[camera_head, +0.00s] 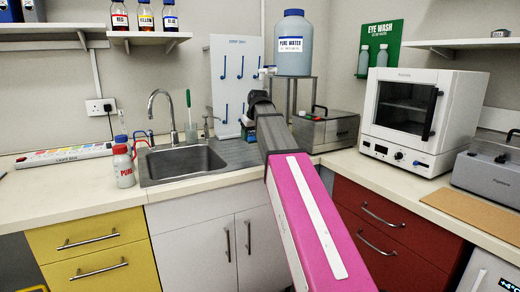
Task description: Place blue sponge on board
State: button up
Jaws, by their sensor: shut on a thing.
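My arm reaches away over the counter, and its dark wrist shows beside the sink. My gripper (248,124) is small and partly hidden below the wrist, low over the grey ribbed drainboard (228,154) right of the sink. It is shut on a small blue thing (248,134), which appears to be the blue sponge; only a bit of it shows. I cannot tell whether it touches the drainboard. A white pegboard (229,62) with blue pegs stands upright on the wall behind. A flat brown board (477,214) lies on the right counter.
The sink (180,162) with its tap (168,116) is left of my gripper. A pure water tank (293,46) on a stand and a grey metal box (328,131) are close on the right. A white oven (417,118) stands farther right. A red-capped bottle (123,167) stands left of the sink.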

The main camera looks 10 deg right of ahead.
jog(key=w+d+f, duration=0.1)
jog(key=d+f, duration=0.1)
jog(key=d, duration=0.1)
jog(key=w+d+f, duration=0.1)
jog(key=d, duration=0.1)
jog(key=shift+w+f, duration=0.2)
jog(key=shift+w, duration=0.15)
jog(key=shift+f, duration=2)
jog(key=shift+f, duration=0.1)
jog(key=o, duration=1)
jog(key=shift+o, duration=0.2)
jog(key=v, duration=1.2)
